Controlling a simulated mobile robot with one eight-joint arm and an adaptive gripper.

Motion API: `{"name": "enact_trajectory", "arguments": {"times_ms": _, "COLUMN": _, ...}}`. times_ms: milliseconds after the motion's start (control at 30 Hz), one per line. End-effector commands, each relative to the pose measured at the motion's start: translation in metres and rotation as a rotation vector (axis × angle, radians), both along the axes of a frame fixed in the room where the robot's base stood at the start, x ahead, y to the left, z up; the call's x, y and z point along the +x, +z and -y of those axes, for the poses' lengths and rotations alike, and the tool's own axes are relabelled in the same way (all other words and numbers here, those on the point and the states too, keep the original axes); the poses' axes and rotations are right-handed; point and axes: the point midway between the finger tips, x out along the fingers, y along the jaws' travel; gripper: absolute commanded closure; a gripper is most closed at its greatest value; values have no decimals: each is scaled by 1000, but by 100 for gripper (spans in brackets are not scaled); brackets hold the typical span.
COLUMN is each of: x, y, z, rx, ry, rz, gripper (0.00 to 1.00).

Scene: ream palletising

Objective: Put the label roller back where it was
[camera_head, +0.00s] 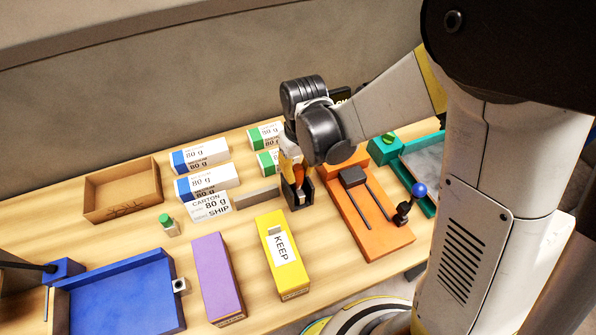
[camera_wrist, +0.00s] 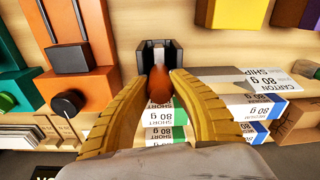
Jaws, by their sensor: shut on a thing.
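My gripper (camera_head: 292,168) points down over the middle of the table, and its yellow fingers also show in the wrist view (camera_wrist: 158,88). It is shut on an orange-brown handle, which I take to be the label roller (camera_wrist: 160,88); the handle also shows in the head view (camera_head: 298,176). A small dark holder (camera_wrist: 153,50) with upright sides is right at the handle's lower end; it also shows in the head view (camera_head: 301,196). I cannot tell whether the roller is seated in the holder or just above it. The roller's lower part is hidden.
An orange board (camera_head: 372,222) with a dark slide stands close on the right. White ream packs (camera_head: 207,181) and a grey block (camera_head: 257,196) lie left. A yellow KEEP box (camera_head: 283,254), purple box (camera_head: 217,275) and blue tray (camera_head: 120,300) are in front. A cardboard tray (camera_head: 122,188) stands back left.

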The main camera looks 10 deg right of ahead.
Motion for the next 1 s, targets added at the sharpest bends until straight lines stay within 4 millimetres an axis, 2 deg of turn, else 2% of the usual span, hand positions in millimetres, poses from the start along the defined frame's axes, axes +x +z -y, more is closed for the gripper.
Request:
{"name": "enact_trajectory", "arguments": {"times_ms": 133, "x": 0, "y": -2, "z": 0, "rx": 0, "ry": 0, "rz": -1, "gripper": 100}}
{"name": "enact_trajectory", "arguments": {"times_ms": 167, "x": 0, "y": -2, "z": 0, "rx": 0, "ry": 0, "rz": -1, "gripper": 68}}
{"name": "enact_trajectory", "arguments": {"times_ms": 200, "x": 0, "y": -2, "z": 0, "rx": 0, "ry": 0, "rz": -1, "gripper": 56}}
{"name": "enact_trajectory", "arguments": {"times_ms": 533, "x": 0, "y": 0, "z": 0, "rx": 0, "ry": 0, "rz": -1, "gripper": 56}}
{"name": "enact_trajectory", "arguments": {"times_ms": 667, "x": 0, "y": 11, "z": 0, "rx": 0, "ry": 0, "rz": 0, "gripper": 56}}
{"name": "enact_trajectory", "arguments": {"times_ms": 767, "x": -1, "y": 29, "z": 1, "rx": 0, "ry": 0, "rz": 0, "gripper": 56}}
{"name": "enact_trajectory", "arguments": {"times_ms": 1000, "x": -4, "y": 87, "z": 3, "rx": 0, "ry": 0, "rz": 0, "gripper": 56}}
